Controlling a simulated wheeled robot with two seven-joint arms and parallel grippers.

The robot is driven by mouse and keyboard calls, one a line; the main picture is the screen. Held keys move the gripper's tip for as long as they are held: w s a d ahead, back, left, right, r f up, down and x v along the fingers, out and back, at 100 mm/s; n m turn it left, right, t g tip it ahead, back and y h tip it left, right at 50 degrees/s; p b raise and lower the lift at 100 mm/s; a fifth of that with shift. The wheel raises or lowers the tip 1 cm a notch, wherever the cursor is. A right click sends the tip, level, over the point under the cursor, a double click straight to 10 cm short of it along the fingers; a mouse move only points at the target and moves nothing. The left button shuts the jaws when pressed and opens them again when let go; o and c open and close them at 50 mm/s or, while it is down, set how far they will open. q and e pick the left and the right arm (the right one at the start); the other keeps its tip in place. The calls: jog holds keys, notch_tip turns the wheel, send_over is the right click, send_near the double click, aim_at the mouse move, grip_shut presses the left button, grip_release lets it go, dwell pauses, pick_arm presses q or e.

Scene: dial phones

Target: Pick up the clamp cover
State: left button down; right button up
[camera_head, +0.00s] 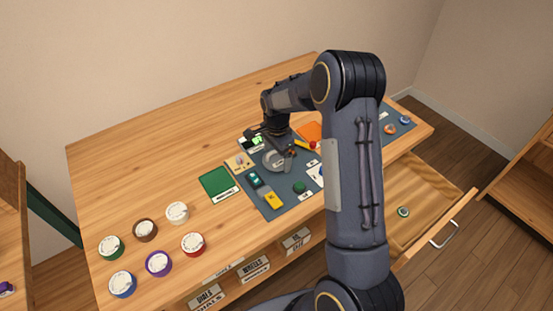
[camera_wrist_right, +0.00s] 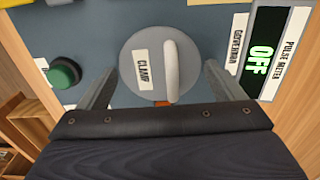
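The clamp cover is a grey round disc with a raised light-grey handle bar and a "CLAMP" label; it shows in the right wrist view (camera_wrist_right: 139,45) between my fingers. In the head view the clamp cover (camera_head: 271,160) lies on the dark work mat, partly hidden by my gripper. My right gripper (camera_wrist_right: 160,72) is open, one finger on each side of the handle, with a gap to it. In the head view my right gripper (camera_head: 283,146) is above the mat at the cover. My left gripper is not in view.
A green knob (camera_wrist_right: 64,73) and a pulse meter (camera_wrist_right: 268,50) reading "OFF" flank the cover. A yellow device (camera_head: 272,200) and a green pad (camera_head: 217,183) lie nearby. Several round labelled containers stand at left.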

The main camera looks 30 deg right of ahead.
jog(key=c, duration=0.6)
jog(key=shift+r, duration=0.1)
